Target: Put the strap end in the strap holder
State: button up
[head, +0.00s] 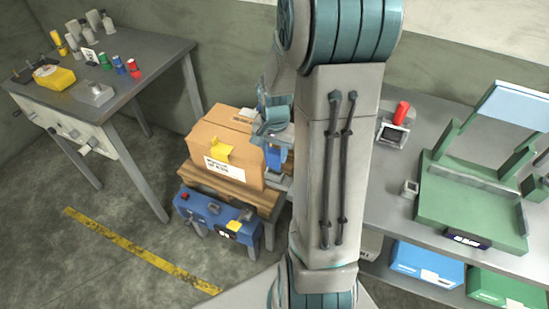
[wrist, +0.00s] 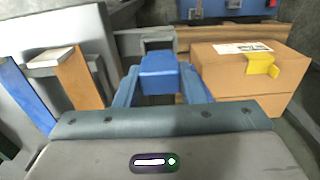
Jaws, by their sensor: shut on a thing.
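My gripper (wrist: 161,78) is shut on a blue block (wrist: 158,66), which looks like the strap end. In the head view the gripper (head: 274,137) is just right of the cardboard box, partly behind my own arm, with a bit of the blue piece (head: 273,157) below it. A grey bracket (wrist: 157,40), perhaps the strap holder, stands just beyond the blue block in the wrist view. A grey piece (head: 275,175) also shows below it in the head view. I cannot tell whether block and bracket touch.
The cardboard box (head: 228,147) with a yellow tab sits beside the gripper on a wooden bench (head: 247,199). A grey worktable (head: 398,205) with a green fixture (head: 460,210) is at right.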

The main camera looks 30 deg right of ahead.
aim_at(275, 160)
jog(key=shift+f, duration=1.75)
jog(key=shift+f, duration=0.25)
jog(key=o, duration=1)
jog(key=shift+r, duration=0.1)
notch_tip(275, 160, up, 12)
jog(key=shift+r, duration=0.1)
jog(key=s+a+r+n+t, duration=0.3)
jog(key=s+a+r+n, duration=0.4)
jog(key=s+a+n, duration=0.3)
jog(key=s+a, duration=0.2)
jog(key=s, duration=0.1)
jog(key=shift+n, duration=0.3)
